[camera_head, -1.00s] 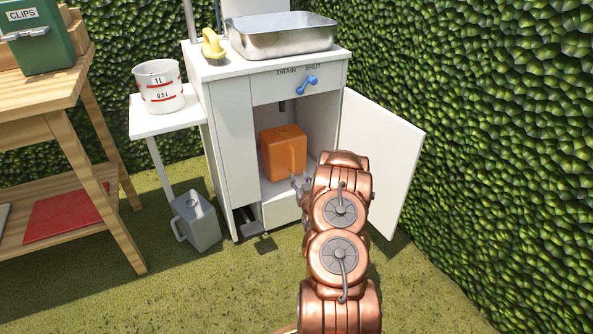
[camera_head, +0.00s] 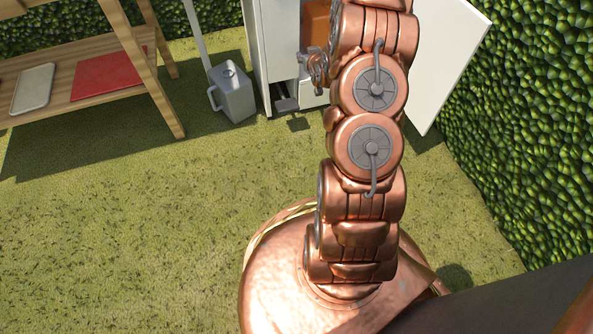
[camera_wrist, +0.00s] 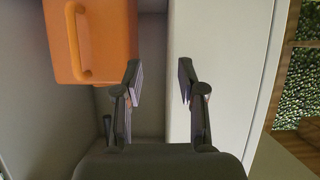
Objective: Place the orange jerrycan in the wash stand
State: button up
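The orange jerrycan (camera_head: 316,22) is inside the open lower cabinet of the white wash stand (camera_head: 272,40). In the head view my arm hides much of it and the top edge cuts it off. In the wrist view the jerrycan (camera_wrist: 108,40) is at the upper left, its handle facing me. My gripper (camera_wrist: 160,82) is open, with nothing between its fingers. Its fingers are apart from the jerrycan, to the right of and below it in the wrist view. In the head view my gripper (camera_head: 318,70) is at the cabinet opening, partly behind my arm.
The white cabinet door (camera_head: 445,60) stands open at the right, near the hedge (camera_head: 530,130). A grey jerrycan (camera_head: 233,92) stands on the grass left of the stand. A wooden bench with a red board (camera_head: 108,74) is at the left. The grass in front is clear.

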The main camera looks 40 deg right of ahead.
jog(key=s+a+r+n+g+y, duration=0.15)
jog(key=s+a+r+g, duration=0.35)
jog(key=a, duration=0.5)
jog(key=s+a+r+n+g+y, duration=0.15)
jog(key=s+a+r, duration=0.25)
jog(key=s+a, duration=0.5)
jog(key=s+a+r+g, duration=0.2)
jog(key=s+a, duration=0.3)
jog(key=s, duration=0.4)
jog(key=s+a+r+g+y, duration=0.1)
jog(key=s+a+r+g, duration=0.2)
jog(key=s, duration=0.7)
jog(key=s+a+r+g, duration=0.3)
jog(key=s+a+r, duration=0.1)
jog(key=s+a, duration=0.4)
jog(key=shift+s+r+n+y, duration=0.3)
jog(key=shift+s+r, duration=0.1)
jog(key=shift+s, duration=0.75)
jog(key=shift+a+g, duration=0.1)
jog(key=shift+g, duration=0.15)
